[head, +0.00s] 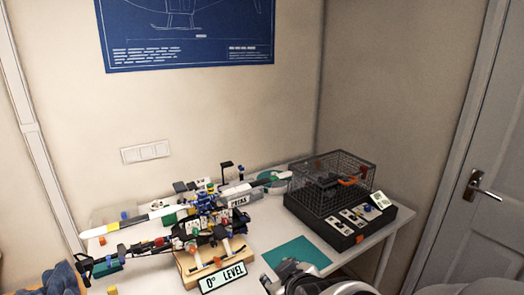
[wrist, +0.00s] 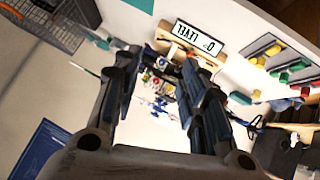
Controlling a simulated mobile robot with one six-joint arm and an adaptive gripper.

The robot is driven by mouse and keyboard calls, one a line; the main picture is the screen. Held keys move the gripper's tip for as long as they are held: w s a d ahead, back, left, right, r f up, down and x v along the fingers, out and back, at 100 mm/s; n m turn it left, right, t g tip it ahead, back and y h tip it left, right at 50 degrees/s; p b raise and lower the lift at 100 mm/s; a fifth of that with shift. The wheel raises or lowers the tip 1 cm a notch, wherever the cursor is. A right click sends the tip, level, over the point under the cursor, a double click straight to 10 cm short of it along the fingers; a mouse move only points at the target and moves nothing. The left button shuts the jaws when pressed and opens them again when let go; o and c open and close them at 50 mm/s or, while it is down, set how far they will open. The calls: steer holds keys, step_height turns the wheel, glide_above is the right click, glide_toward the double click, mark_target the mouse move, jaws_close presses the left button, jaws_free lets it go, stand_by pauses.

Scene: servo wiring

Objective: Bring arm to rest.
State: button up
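My gripper (head: 283,274) shows at the bottom edge of the head view, in front of the table and below the green mat. Most of my arm (head: 345,287) is cut off by the frame. In the wrist view my gripper (wrist: 158,62) has its two dark fingers spread, with nothing held between them. The model helicopter (wrist: 160,85) shows beyond the gap, apart from the fingers. In the head view the helicopter (head: 205,215) stands on a wooden stand (head: 196,273) behind a "0° LEVEL" sign (head: 223,277).
A mesh cage (head: 330,180) on a black switch box (head: 340,230) stands at the table's right. The green mat (head: 297,254) lies bare. Coloured bins (wrist: 285,62) show at right in the wrist view. A door (head: 485,170) is at far right.

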steer(key=s+d+r+m+g, duration=0.1)
steer(key=s+d+m, duration=0.1)
steer(key=s, duration=0.5)
steer(key=s+d+r+m+g+h, duration=0.1)
steer(key=s+d+r+m+g, duration=0.1)
steer(key=s, duration=0.5)
steer(key=s+d+r+m+g+h, duration=0.1)
steer(key=s+d+m+g, duration=0.1)
steer(key=s+d, duration=0.4)
steer(key=shift+s+r+m, duration=0.4)
steer(key=shift+s+m, duration=0.1)
steer(key=shift+m, duration=0.2)
